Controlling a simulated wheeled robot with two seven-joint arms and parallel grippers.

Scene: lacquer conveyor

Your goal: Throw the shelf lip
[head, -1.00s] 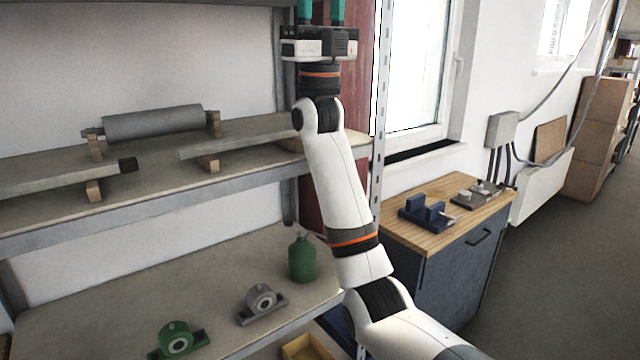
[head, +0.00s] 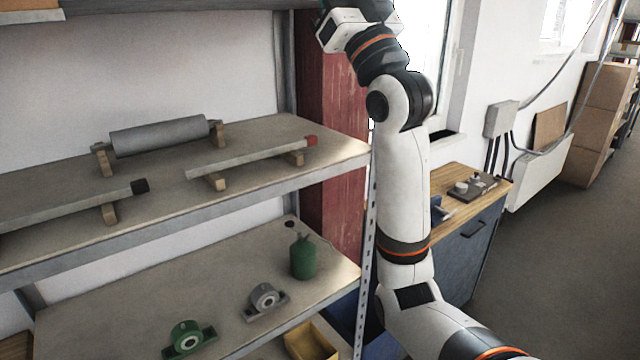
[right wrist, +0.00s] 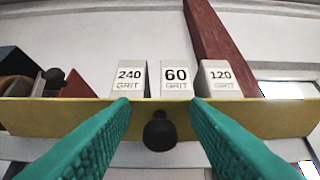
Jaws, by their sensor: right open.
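The shelf lip (right wrist: 70,112) shows in the right wrist view as a long yellow strip across the picture. A round black knob (right wrist: 159,132) sits on its front near the middle. My right gripper (right wrist: 160,103) is open, with its teal fingers on either side of the knob and nothing held between them. I cannot tell whether the fingers touch the lip. In the head view the wrist of my right arm (head: 362,30) is at the top edge, and its fingertips are out of the picture. My left gripper is not in view.
Behind the lip stand blocks marked 240 (right wrist: 130,78), 60 (right wrist: 175,78) and 120 (right wrist: 219,78). A red post (head: 335,130) rises behind the shelving. Lower shelves hold a grey roller (head: 160,135), bars and a green can (head: 302,257). A wooden-topped cabinet (head: 462,177) stands right.

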